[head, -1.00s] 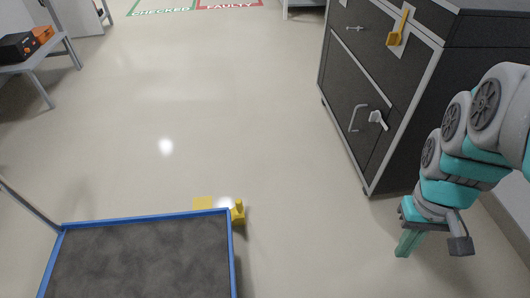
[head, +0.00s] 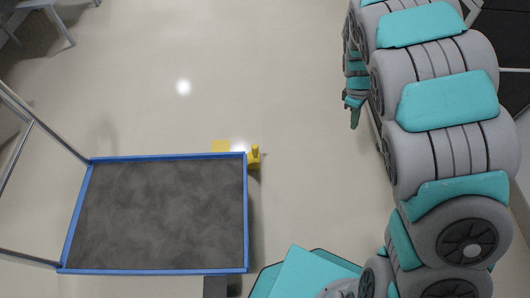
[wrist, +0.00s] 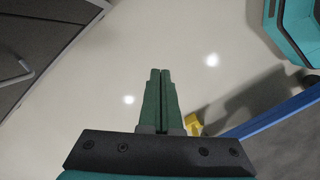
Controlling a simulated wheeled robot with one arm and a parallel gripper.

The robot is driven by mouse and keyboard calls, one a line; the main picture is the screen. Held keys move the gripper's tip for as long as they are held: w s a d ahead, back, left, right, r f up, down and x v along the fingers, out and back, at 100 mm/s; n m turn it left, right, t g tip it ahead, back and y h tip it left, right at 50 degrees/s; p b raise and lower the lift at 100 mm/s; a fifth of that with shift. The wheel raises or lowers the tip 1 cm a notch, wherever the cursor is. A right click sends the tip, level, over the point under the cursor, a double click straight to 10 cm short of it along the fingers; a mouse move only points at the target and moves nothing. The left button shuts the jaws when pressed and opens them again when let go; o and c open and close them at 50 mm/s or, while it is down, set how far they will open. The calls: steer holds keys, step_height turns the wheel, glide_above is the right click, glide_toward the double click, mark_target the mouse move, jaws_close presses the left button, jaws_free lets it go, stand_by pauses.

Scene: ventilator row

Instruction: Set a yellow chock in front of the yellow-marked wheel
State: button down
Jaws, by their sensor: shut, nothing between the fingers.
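A yellow chock (head: 254,157) sits on the floor at the far right corner of a blue-edged cart (head: 247,215). It shows an upright knob or handle. The marked wheel itself is hidden under the cart deck. My gripper (head: 355,117) is to the right of the chock, well apart from it, over bare floor. In the wrist view my gripper (wrist: 160,72) has its green fingers together with nothing between them, and the chock (wrist: 193,124) shows partly behind the gripper's mount.
The cart has a dark deck and a grey metal handle frame (head: 38,122) on its left. A dark cabinet (wrist: 40,45) with a handle stands at the left of the wrist view. Open floor lies beyond the cart and between it and my arm.

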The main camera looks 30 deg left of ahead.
mark_target(253, 159)
steer(key=s+a+f+n+y+p, duration=0.3)
steer(key=a+f+n, duration=0.8)
steer(key=a+f, duration=1.2)
steer(key=shift+h, duration=0.4)
steer(key=f, duration=0.2)
steer(key=a+f+b, duration=0.1)
steer(key=f, duration=0.2)
steer(key=s+a+f+b, duration=0.1)
steer(key=f, duration=0.2)
steer(key=shift+s+a+r, duration=0.2)
steer(key=shift+s+a, duration=0.65)
steer(key=shift+a, duration=0.05)
steer(key=shift+s+a, duration=0.45)
steer(key=shift+a, duration=0.05)
steer(key=shift+a, duration=0.1)
